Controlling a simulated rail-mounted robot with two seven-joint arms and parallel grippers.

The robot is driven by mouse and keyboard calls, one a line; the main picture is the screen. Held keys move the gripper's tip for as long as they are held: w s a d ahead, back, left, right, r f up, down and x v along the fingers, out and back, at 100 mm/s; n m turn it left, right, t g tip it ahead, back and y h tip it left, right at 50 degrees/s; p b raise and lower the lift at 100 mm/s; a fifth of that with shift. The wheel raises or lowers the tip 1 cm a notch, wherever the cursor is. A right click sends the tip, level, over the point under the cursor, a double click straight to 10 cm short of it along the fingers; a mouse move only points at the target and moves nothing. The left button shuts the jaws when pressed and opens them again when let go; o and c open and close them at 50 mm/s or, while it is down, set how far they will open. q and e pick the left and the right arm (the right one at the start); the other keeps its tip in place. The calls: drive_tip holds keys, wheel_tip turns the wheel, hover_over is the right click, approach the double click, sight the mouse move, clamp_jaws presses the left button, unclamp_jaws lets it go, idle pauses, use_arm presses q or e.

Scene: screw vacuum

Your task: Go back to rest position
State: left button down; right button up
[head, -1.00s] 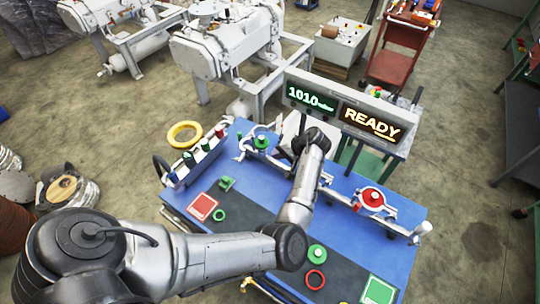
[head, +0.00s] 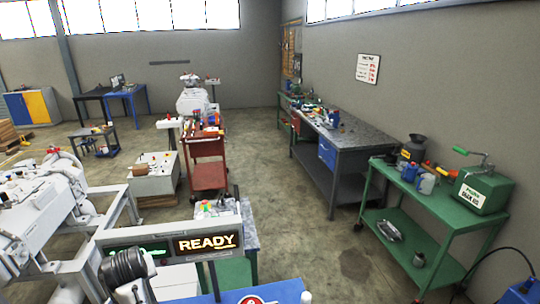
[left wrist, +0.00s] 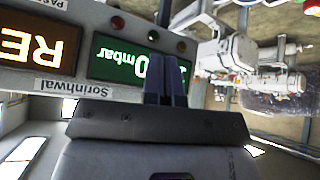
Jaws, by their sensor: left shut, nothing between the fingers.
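My left gripper (left wrist: 166,80) shows in the left wrist view with its two dark fingers together and nothing between them. It is in front of the display panel (left wrist: 78,50), which looks upside down there and shows a green mbar reading. In the head view, the same display panel (head: 170,243) reads READY in orange. Part of my left arm stands in front of its left side and covers some of the green reading. The left fingertips cannot be made out in the head view. My right gripper is in neither view.
The blue table (head: 283,291) shows only at the bottom edge, with part of a red round fitting (head: 250,299) on it. White machines (head: 45,205) stand at left. A red cart (head: 208,165), grey workbench (head: 345,140) and green cart (head: 435,190) stand beyond. The floor between them is clear.

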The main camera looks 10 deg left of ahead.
use_arm(q)
drive_tip(key=s+d+m+t+h, duration=0.2)
drive_tip(key=s+d+m+t, duration=0.15)
drive_tip(key=s+d, duration=0.35)
drive_tip(key=s+d+m+t+h, duration=0.2)
drive_tip(key=s+d+m, duration=0.2)
drive_tip(key=d, duration=0.5)
drive_tip(key=s+d+f+m+g+h, duration=0.1)
drive_tip(key=s+d+f+m+g, duration=0.2)
drive_tip(key=s+f, duration=0.75)
drive_tip(key=s+d+f+g, duration=0.2)
drive_tip(key=s+f+g, duration=0.2)
drive_tip(key=s+f, duration=0.65)
drive_tip(key=w+p+v, duration=0.1)
drive_tip(key=p+v, duration=0.9)
drive_tip(key=w+r+p+v, duration=0.1)
drive_tip(key=w+p+v, duration=0.1)
drive_tip(key=p+v, duration=0.8)
drive_tip(key=shift+d+r, duration=0.2)
drive_tip(key=shift+r, duration=0.7)
